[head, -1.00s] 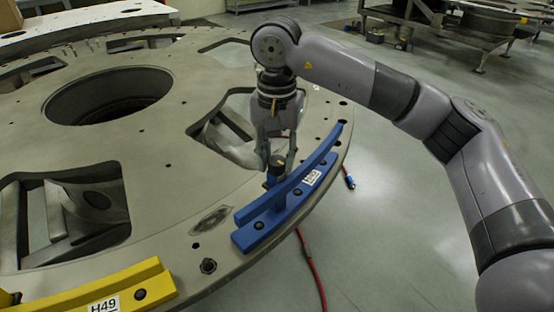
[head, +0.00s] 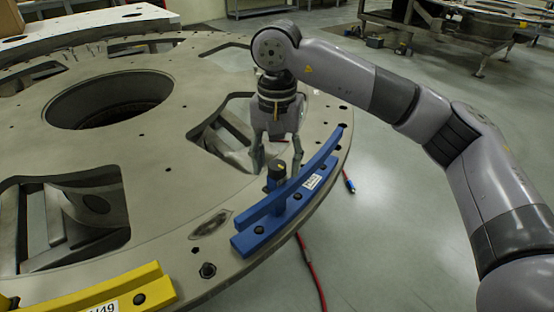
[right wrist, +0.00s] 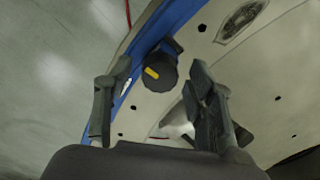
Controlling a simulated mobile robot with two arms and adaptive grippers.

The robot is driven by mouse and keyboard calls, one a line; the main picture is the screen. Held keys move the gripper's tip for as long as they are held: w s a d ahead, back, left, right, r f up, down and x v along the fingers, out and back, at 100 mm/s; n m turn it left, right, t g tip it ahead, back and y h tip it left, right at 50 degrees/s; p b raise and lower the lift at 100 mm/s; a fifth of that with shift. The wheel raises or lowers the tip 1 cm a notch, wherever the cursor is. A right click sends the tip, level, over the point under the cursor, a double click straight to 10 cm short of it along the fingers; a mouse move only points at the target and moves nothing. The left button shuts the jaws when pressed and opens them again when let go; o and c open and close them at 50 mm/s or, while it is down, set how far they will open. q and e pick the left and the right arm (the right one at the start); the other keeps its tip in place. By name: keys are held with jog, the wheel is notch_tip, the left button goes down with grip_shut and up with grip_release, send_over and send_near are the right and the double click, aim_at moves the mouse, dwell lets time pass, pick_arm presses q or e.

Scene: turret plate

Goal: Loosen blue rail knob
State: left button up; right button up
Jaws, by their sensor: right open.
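The blue rail (head: 290,200) is fixed along the right edge of the round turret plate (head: 170,190). Its black knob (head: 277,171) stands at the plate side of the rail. In the right wrist view the knob (right wrist: 160,73) shows a yellow mark and lies just beyond and between the fingertips. My right gripper (head: 277,168) points down over the knob with its fingers spread to either side. In the right wrist view the open fingers (right wrist: 158,85) hold nothing. My left gripper is not in view.
A yellow rail (head: 100,290) with a label lies at the plate's front left. The plate has several openings and a large round hole (head: 108,98). A red hose (head: 312,270) with a blue end lies on the floor. Metal stands (head: 440,35) are at the back right.

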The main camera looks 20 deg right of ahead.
aim_at(277, 164)
jog(key=shift+r, duration=0.25)
notch_tip(277, 164, up, 12)
jog(key=shift+f, duration=0.25)
dwell(0.6)
